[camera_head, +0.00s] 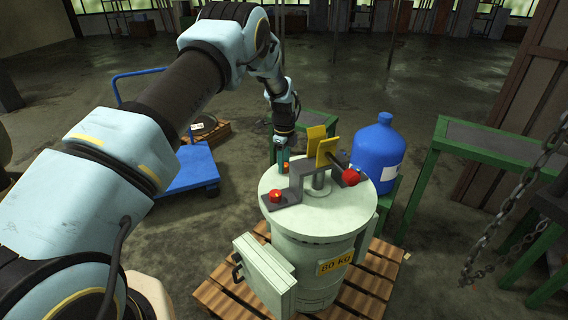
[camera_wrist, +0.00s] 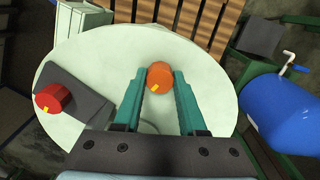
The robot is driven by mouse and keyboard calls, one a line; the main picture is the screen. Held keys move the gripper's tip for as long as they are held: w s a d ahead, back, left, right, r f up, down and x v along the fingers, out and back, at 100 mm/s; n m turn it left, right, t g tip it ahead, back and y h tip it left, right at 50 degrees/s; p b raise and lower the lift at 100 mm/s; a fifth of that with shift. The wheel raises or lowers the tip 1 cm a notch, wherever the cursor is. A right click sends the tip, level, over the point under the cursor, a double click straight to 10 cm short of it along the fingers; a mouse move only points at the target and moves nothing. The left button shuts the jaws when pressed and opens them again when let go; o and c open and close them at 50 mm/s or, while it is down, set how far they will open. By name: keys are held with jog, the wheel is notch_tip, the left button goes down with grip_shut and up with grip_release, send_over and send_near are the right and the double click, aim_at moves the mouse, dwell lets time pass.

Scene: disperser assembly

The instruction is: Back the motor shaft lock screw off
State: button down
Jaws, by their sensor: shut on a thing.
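The disperser is a pale drum with a round lid (camera_head: 262,187), a grey bracket (camera_head: 298,178) and two yellow plates (camera_head: 327,152) on top. An orange screw knob with a yellow mark (camera_wrist: 160,77) is between the teal fingertips of my gripper (camera_wrist: 160,80), which are shut on it from both sides. In the head view, my gripper (camera_head: 283,168) points down at the far-left side of the lid, and the orange knob shows only as a small spot. What lies under the knob is hidden. I cannot tell which knob is the motor shaft lock screw.
A red knob (camera_head: 276,196) sits on the bracket foot and also shows in the wrist view (camera_wrist: 53,98). Another red knob (camera_head: 351,177) is at right. A blue jug (camera_head: 378,150) stands behind right. The drum stands on a wooden pallet (camera_head: 218,292); chains (camera_head: 500,225) hang at right.

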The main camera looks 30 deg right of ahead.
jog(key=n+b, duration=0.3)
jog(key=n, duration=0.1)
jog(key=shift+f+n, duration=0.15)
jog(key=shift+n, duration=0.25)
jog(key=n+b, duration=0.3)
jog(key=n, duration=0.3)
jog(key=n+b, duration=0.1)
jog(key=n, duration=0.4)
jog(key=shift+n, duration=0.4)
jog(key=n, duration=0.5)
jog(key=shift+b, duration=0.35)
jog(key=shift+r, duration=0.2)
jog(key=shift+c, duration=2.4)
grip_release()
jog(key=shift+s, duration=0.1)
